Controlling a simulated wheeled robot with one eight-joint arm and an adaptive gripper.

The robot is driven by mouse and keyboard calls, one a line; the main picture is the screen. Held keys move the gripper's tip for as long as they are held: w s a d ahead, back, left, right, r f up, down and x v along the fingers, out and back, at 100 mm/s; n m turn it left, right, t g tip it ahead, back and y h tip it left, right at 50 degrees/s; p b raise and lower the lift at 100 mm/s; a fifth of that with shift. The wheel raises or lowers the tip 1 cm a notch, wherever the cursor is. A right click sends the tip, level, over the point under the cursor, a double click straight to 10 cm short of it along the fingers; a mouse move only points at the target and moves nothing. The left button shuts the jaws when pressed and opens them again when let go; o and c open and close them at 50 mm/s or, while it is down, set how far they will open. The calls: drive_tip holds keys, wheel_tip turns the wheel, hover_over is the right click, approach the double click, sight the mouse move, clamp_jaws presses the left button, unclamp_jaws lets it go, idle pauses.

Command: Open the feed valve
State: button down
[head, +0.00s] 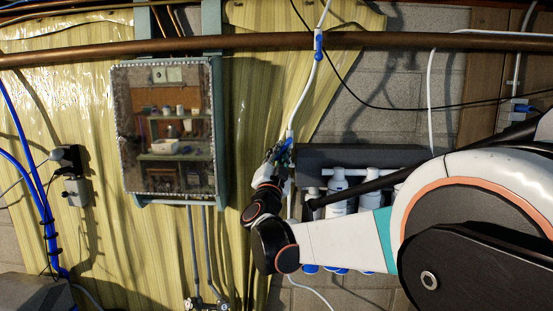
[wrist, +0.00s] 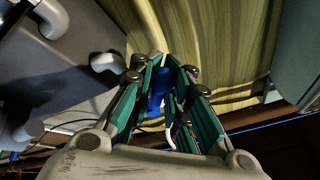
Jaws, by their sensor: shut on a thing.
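A blue valve handle (wrist: 158,88) sits between the green fingers of my gripper (wrist: 168,68) in the wrist view. The gripper is shut on it. In the head view my gripper (head: 278,153) is at the left end of the dark grey filter housing, and a bit of the blue handle (head: 287,145) shows beside the fingers. The handle is on or close to a white tube (head: 303,100) that comes down from above. The fingers hide much of the valve, so its exact turn cannot be told.
The dark grey housing (head: 350,154) with several white filters (head: 338,182) is right of the gripper. A glass-fronted cabinet (head: 168,128) hangs left. A copper pipe (head: 260,42) crosses above, with another blue fitting (head: 318,45) in front. A black cable (head: 420,106) hangs at right.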

drive_tip(key=shift+d+f+n+y+b, duration=0.2)
drive_tip(key=shift+n+y, duration=0.3)
drive_tip(key=shift+n, duration=0.3)
drive_tip(key=shift+d+f+n+y+b, duration=0.1)
drive_tip(key=shift+n+y+b, duration=0.1)
drive_tip(key=shift+n+y, duration=0.45)
drive_tip(key=shift+n, duration=0.25)
drive_tip(key=c, duration=1.7)
unclamp_jaws()
drive_tip(key=shift+s, duration=0.1)
drive_tip(key=shift+o, duration=0.2)
drive_tip(key=shift+s+a, duration=0.1)
drive_tip(key=shift+a, duration=0.05)
drive_tip(key=v, duration=1.2)
drive_tip(key=shift+f, duration=0.15)
drive_tip(key=shift+c, duration=0.2)
